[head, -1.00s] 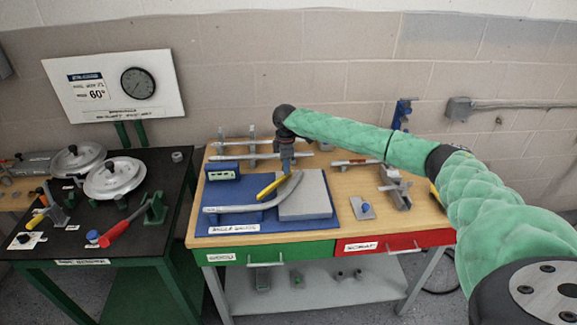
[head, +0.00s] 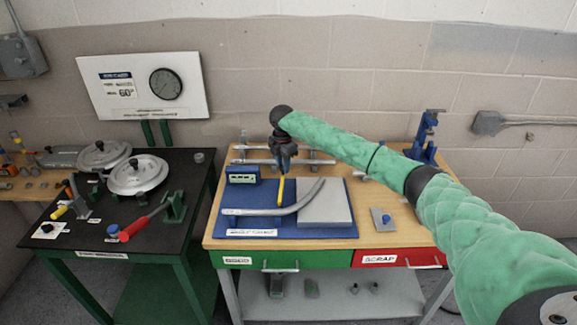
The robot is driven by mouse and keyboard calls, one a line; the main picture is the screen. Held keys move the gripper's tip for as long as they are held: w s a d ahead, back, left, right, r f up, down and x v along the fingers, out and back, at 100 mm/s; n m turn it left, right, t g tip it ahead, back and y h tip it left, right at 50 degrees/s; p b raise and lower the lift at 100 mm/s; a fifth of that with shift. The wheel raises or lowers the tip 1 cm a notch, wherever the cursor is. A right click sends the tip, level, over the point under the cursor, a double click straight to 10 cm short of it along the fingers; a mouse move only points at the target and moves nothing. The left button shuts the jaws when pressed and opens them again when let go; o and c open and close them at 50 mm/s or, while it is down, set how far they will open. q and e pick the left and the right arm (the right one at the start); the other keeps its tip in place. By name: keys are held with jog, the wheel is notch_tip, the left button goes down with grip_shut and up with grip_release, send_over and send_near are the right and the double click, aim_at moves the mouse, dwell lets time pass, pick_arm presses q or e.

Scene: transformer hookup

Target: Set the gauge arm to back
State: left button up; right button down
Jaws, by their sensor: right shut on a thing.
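The gauge arm, a slim yellow bar (head: 281,191), stands out over the blue gauge board (head: 243,196) on the wooden bench. It points almost straight toward the front edge in the head view. My right gripper (head: 283,171) comes down from above and is shut at the bar's far end; the fingertips are small and partly hidden by the wrist. A flat grey block (head: 326,206) lies on the board to the right. My left gripper is out of view.
Metal rails (head: 262,162) lie behind. A small plate with a blue knob (head: 383,220) and a blue clamp (head: 424,140) are at right. A black table (head: 100,215) with round lids stands left.

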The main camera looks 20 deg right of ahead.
jog(key=shift+w+a, duration=0.15)
jog(key=shift+a, duration=0.05)
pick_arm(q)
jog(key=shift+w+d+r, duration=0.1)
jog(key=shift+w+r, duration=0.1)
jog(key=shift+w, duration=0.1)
pick_arm(e)
jog(key=shift+n, duration=0.3)
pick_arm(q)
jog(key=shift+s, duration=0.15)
pick_arm(e)
jog(key=c, duration=1.1)
grip_release()
jog(key=shift+c, duration=0.2)
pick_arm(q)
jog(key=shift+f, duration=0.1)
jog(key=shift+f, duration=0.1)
pick_arm(e)
jog(key=shift+r, duration=0.15)
